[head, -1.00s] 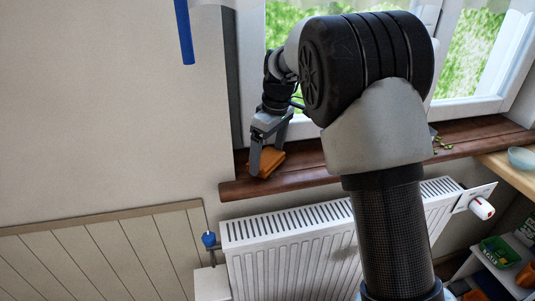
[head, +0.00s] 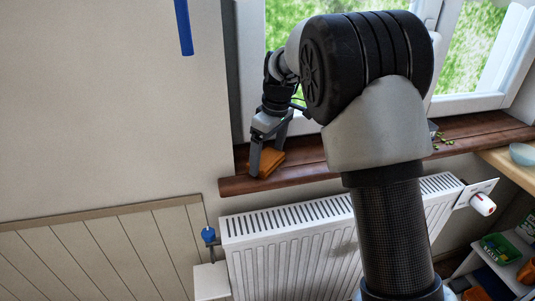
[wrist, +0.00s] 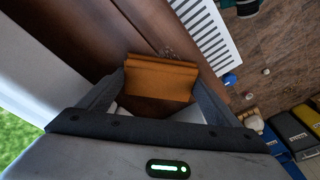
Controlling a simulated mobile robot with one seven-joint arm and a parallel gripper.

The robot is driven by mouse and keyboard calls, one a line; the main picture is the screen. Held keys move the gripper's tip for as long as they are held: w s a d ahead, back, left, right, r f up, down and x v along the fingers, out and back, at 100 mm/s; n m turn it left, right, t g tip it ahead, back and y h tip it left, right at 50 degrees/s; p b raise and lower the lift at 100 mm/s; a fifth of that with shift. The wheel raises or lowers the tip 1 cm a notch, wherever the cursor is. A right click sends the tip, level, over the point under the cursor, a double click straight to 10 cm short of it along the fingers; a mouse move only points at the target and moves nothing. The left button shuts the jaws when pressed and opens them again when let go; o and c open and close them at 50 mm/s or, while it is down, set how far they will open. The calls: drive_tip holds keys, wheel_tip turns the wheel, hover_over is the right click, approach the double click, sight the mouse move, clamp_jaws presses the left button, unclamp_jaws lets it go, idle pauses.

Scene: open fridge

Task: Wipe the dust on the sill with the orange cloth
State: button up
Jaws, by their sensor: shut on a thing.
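The orange cloth (head: 266,162) is a folded pad at the left end of the brown wooden sill (head: 308,173). My gripper (head: 268,158) points down and is shut on the cloth. In the wrist view the cloth (wrist: 161,78) sits between the two fingers of my gripper (wrist: 160,88), above the sill (wrist: 70,35). It looks down against the wood, but I cannot tell for certain that it touches. A small patch of pale specks, perhaps dust (wrist: 168,52), shows just beyond the cloth. My arm hides the middle of the sill in the head view.
The window stands behind the sill. A white radiator (head: 290,220) is below it. Small green bits (head: 440,140) lie on the sill's right part. A pale bowl (head: 522,154) stands on a wooden surface at the right. A shelf with boxes is at the lower right.

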sight(270, 166)
drive_tip(key=shift+s+d+r+b, duration=0.1)
drive_tip(key=shift+s+d+b, duration=0.15)
drive_tip(key=shift+s, duration=0.4)
drive_tip(key=shift+s+d+f+b, duration=0.15)
drive_tip(key=shift+s+b, duration=0.15)
drive_tip(key=shift+s, duration=0.3)
drive_tip(key=shift+s+d+r+b, duration=0.2)
drive_tip(key=shift+s+b, duration=0.1)
drive_tip(key=shift+s, duration=0.35)
drive_tip(key=shift+w, duration=0.1)
drive_tip(key=w+p, duration=0.2)
drive_tip(key=shift+w+a+p, duration=0.3)
drive_tip(key=shift+w+a, duration=0.05)
drive_tip(key=shift+a, duration=0.05)
drive_tip(key=shift+w+a+f, duration=0.1)
drive_tip(key=shift+w+f, duration=0.2)
drive_tip(key=shift+w, duration=0.15)
wheel_tip(270, 166, up, 6)
drive_tip(key=p, duration=0.5)
